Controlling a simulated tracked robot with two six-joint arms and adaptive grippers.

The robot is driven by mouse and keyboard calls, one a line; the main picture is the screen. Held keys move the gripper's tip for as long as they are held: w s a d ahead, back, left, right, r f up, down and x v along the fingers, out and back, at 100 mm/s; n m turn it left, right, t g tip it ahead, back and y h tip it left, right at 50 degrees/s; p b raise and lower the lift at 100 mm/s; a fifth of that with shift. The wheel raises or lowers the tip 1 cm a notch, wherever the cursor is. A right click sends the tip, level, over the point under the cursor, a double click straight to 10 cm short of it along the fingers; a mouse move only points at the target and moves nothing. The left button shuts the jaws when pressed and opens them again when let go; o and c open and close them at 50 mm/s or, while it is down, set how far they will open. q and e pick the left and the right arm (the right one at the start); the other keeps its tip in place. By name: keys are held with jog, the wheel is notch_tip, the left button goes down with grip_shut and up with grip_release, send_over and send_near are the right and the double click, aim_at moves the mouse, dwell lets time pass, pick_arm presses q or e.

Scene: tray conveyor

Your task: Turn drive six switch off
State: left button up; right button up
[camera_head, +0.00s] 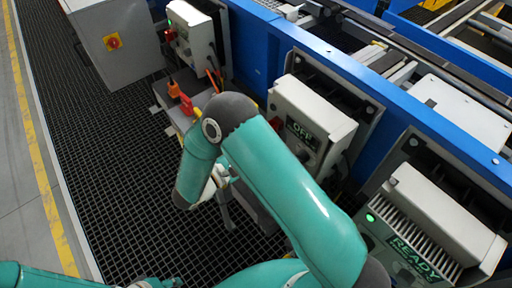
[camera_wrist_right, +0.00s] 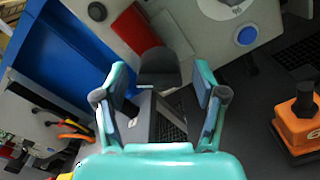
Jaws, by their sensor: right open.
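In the head view, one drive box (camera_head: 312,108) has a dark display reading OFF. Another drive box (camera_head: 430,215) at the lower right has a green light and a display reading READY. My right arm covers part of the middle. My right gripper (camera_wrist_right: 160,92) is open in the right wrist view, its fingers apart. A dark grey lever-like piece (camera_wrist_right: 159,66) beside a red part (camera_wrist_right: 136,32) shows beyond and between the fingertips; I cannot tell whether they touch. My left gripper (camera_head: 158,283) is partly cut off at the bottom edge.
A third box (camera_head: 193,35) with a green light and a grey cabinet (camera_head: 118,45) with a red-yellow rotary switch stand at the upper left. Orange items (camera_head: 180,98) lie near them. In the wrist view are a blue button (camera_wrist_right: 246,35) and an orange block (camera_wrist_right: 298,128). Grating floor is open at left.

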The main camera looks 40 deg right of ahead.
jog(key=shift+c, duration=0.3)
jog(key=c, duration=1.1)
jog(key=shift+o, duration=0.2)
jog(key=shift+a, duration=0.3)
jog(key=shift+d+n, duration=0.35)
jog(key=shift+n, duration=0.15)
jog(key=n, duration=0.5)
jog(key=shift+n, duration=0.4)
jog(key=shift+w, duration=0.1)
